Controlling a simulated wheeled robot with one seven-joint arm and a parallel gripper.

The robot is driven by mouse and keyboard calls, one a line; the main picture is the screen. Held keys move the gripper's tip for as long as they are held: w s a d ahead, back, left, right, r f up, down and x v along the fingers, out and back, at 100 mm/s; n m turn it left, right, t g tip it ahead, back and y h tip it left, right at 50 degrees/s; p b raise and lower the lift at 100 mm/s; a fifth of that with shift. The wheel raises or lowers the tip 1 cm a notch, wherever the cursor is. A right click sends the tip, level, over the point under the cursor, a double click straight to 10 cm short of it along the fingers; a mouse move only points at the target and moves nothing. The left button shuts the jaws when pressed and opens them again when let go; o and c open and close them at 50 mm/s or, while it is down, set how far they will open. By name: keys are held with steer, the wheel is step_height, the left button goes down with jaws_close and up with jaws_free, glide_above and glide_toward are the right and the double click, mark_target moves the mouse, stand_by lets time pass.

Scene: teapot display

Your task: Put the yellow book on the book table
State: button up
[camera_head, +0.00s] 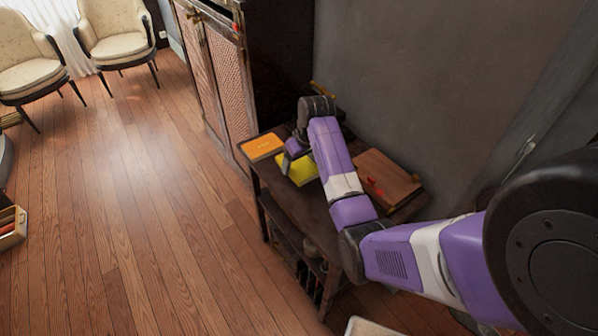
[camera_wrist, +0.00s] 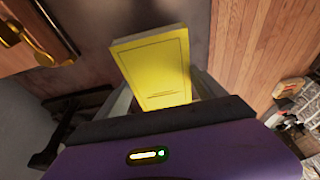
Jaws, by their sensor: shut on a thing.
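The yellow book (camera_wrist: 152,62) is between the two fingers of my gripper (camera_wrist: 165,92) in the wrist view, with its cover facing the camera. My gripper (camera_head: 290,162) is shut on it. In the head view the yellow book (camera_head: 301,171) shows over the dark wooden table (camera_head: 305,212), partly hidden by my arm. I cannot tell whether it touches the tabletop.
An orange book (camera_head: 262,147) lies at the table's far left corner. A tall cabinet (camera_head: 222,75) stands behind the table.

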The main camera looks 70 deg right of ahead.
mark_target(299, 172)
steer(key=shift+f, duration=2.25)
steer(key=shift+f, duration=0.1)
steer(key=o, duration=1.5)
